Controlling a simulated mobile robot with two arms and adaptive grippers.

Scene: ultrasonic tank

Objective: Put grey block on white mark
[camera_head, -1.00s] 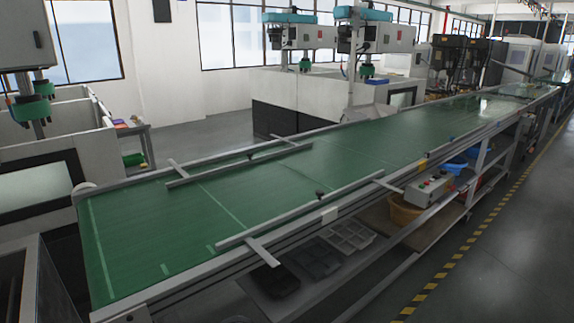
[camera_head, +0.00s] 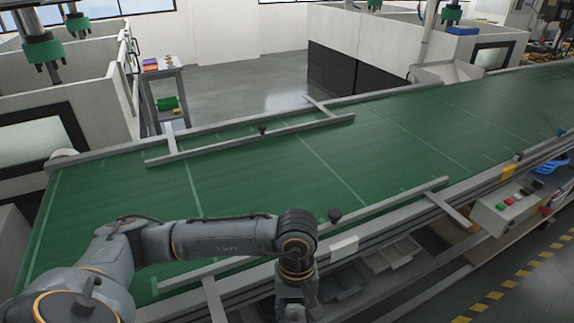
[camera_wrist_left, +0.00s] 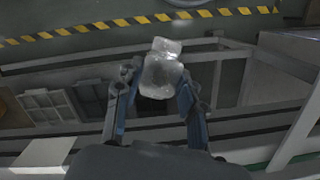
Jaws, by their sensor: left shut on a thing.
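My left arm crosses the near left of the head view, and its gripper points down at the bottom edge, with its fingertips out of frame. In the left wrist view my left gripper (camera_wrist_left: 159,92) is shut on a lumpy, pale grey, shiny block (camera_wrist_left: 162,72). The block sits between the two blue-grey fingers, above the floor and a frame below. The green belt (camera_head: 260,180) bears pale cross lines, one of them a pale line (camera_head: 335,170) in the middle. I cannot tell which of these is the white mark. My right gripper is not in view.
A control box (camera_head: 515,203) with buttons stands at the right front. Grey trays (camera_head: 392,254) lie under the belt. The belt's middle is clear.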

